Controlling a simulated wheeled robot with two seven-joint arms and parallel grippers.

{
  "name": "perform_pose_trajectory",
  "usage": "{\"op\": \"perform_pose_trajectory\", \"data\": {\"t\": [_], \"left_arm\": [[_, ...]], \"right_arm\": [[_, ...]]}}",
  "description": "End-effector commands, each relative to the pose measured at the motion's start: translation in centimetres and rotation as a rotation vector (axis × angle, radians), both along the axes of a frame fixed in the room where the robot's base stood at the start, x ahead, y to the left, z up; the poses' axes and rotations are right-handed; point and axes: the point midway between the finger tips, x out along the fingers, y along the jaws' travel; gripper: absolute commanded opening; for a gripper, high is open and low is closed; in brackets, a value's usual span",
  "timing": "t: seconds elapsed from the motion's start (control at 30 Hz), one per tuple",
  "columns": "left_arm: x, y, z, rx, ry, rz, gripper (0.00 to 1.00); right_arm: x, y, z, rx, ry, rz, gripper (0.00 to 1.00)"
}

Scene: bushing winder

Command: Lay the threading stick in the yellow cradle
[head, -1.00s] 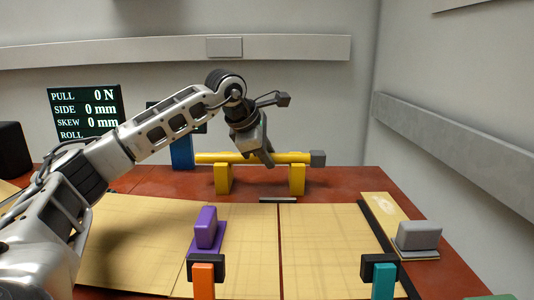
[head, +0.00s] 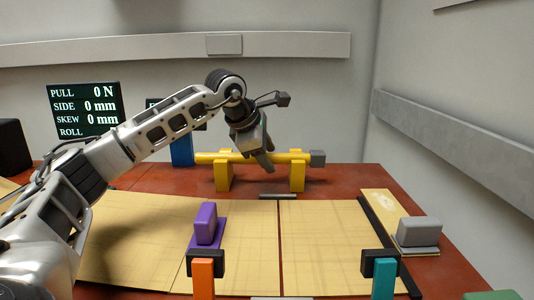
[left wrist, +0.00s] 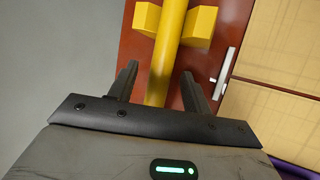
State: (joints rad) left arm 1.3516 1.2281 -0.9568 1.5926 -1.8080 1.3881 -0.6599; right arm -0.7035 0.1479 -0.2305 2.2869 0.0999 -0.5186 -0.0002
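The yellow threading stick (head: 265,158) has a grey block at its right end and lies level across the two posts of the yellow cradle (head: 297,180). The post tops now show above the stick. In the left wrist view, yellow cradle prongs (left wrist: 202,25) stand on both sides of the stick (left wrist: 166,60). My left gripper (head: 264,167) is at the middle of the stick, between the posts. Its fingers (left wrist: 160,88) are open, one on each side of the stick, with gaps showing. My right gripper is not in view.
A blue block (head: 181,150) stands by the stick's left end. A small metal bar (head: 277,196) lies before the cradle. Nearer are a purple block (head: 206,224), a grey block (head: 418,231), and orange (head: 203,278) and teal (head: 384,278) posts. A readout (head: 86,111) shows PULL 0 N.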

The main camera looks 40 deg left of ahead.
Motion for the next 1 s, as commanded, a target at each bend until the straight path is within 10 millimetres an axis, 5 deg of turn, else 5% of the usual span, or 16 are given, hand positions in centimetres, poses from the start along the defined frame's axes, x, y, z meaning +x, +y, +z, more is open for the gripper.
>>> {"op": "perform_pose_trajectory", "data": {"t": [0.27, 0.7, 1.0], "left_arm": [[-0.4, 0.1, 0.7, 0.0, -0.001, 0.001, 0.49], [-6.2, 0.3, 9.1, 0.001, -0.003, 0.0, 0.49], [-8.8, 0.3, 12.7, -0.001, -0.001, 0.001, 0.49]], "right_arm": [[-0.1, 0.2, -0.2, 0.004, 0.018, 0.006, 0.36], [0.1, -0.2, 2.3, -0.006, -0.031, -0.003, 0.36], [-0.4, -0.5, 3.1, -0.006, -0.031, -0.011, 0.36]]}}
